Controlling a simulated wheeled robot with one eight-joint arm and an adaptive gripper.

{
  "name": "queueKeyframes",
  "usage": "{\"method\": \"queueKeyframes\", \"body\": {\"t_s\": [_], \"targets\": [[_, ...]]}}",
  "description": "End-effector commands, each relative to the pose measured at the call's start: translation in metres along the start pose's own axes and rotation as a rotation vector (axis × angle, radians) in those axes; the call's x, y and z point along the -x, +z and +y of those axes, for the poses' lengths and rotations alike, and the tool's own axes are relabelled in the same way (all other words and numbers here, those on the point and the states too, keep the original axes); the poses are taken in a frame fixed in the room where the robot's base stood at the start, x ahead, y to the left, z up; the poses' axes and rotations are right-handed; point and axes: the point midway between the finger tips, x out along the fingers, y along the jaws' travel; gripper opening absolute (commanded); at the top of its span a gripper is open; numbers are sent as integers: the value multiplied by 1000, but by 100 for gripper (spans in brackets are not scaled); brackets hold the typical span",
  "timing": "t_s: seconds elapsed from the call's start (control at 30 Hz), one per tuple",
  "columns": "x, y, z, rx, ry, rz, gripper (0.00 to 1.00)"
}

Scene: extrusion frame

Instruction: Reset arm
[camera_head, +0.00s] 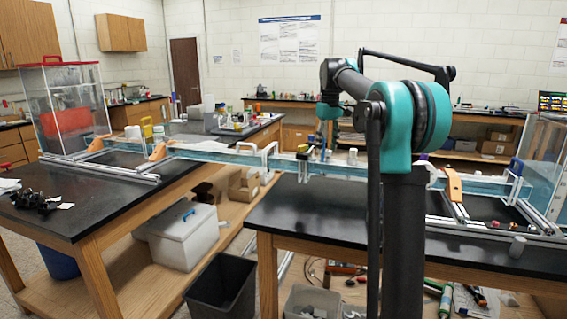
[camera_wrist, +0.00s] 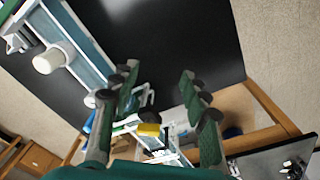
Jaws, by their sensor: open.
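My arm rises in the middle right of the head view, with its teal-and-black joint and folded links. Its far end hangs in front of the long bluish extrusion frame (camera_head: 215,152). In the wrist view my gripper (camera_wrist: 160,90) is open, with two green-and-black fingers spread apart and nothing between them. A black bench top (camera_wrist: 185,40) lies beyond the fingers. Part of the frame (camera_wrist: 85,40) with a white cylindrical piece (camera_wrist: 47,62) is at upper left. A yellow piece (camera_wrist: 149,130) shows low between the fingers, farther away.
A left bench (camera_head: 85,215) and a right bench (camera_head: 300,215) stand with a gap between them, bridged by the frame. A dark bin (camera_head: 222,285) and a white lidded box (camera_head: 183,235) are below. A clear case (camera_head: 65,105) stands at left. Orange brackets (camera_head: 453,185) sit on the frame.

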Motion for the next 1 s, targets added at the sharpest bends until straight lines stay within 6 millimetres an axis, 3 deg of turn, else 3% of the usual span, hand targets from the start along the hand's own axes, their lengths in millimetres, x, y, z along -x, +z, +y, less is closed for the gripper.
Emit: {"method": "queueKeyframes", "body": {"t_s": [0.17, 0.27, 0.47, 0.7, 0.9, 1.0], "targets": [[-35, 32, -12, -70, 18, 36, 46], [-67, 63, -24, -129, 31, 67, 46], [-140, 141, -60, -259, 55, 136, 46], [-229, 248, -114, -403, 75, 218, 46], [-286, 324, -155, -497, 82, 273, 46], [-302, 346, -167, -525, 83, 290, 46]]}}
